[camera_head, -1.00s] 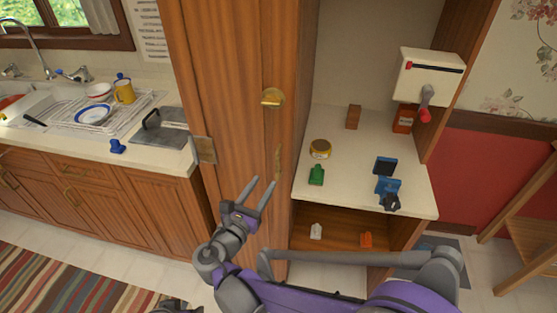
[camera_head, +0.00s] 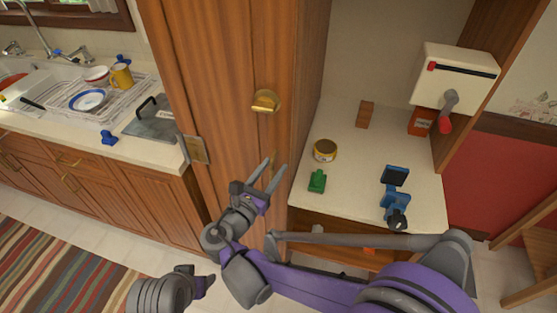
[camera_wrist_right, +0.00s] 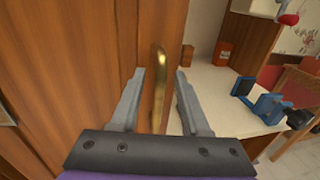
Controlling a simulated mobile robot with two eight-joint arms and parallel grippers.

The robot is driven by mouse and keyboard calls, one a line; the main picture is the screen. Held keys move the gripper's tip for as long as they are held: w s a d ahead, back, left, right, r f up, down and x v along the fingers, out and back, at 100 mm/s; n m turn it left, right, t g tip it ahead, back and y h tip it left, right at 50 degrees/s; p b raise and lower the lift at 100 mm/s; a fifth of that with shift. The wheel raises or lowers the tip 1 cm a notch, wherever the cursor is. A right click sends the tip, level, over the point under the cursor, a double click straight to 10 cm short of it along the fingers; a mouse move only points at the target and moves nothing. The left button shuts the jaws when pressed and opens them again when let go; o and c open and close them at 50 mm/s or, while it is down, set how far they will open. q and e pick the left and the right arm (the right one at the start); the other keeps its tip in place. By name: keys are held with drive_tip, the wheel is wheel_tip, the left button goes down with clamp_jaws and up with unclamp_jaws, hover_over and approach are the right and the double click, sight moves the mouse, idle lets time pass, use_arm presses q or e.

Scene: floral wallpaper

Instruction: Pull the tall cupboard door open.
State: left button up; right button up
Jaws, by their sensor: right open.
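The tall cupboard (camera_head: 215,80) has a brown wooden front that looks shut. My right gripper (camera_head: 276,166) is open just in front of this handle. My left gripper's fingers do not show.
A white wall-mounted box (camera_head: 455,78) with a crank hangs above. A sink counter (camera_head: 60,122) stands left; striped rug (camera_head: 60,255) lies on the floor.

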drive_tip(key=shift+w, duration=0.1)
drive_tip(key=shift+s+r, duration=0.1)
drive_tip(key=shift+s, duration=0.15)
drive_tip(key=shift+c, duration=0.5)
clamp_jaws()
drive_tip(key=shift+w, duration=0.1)
idle(0.6)
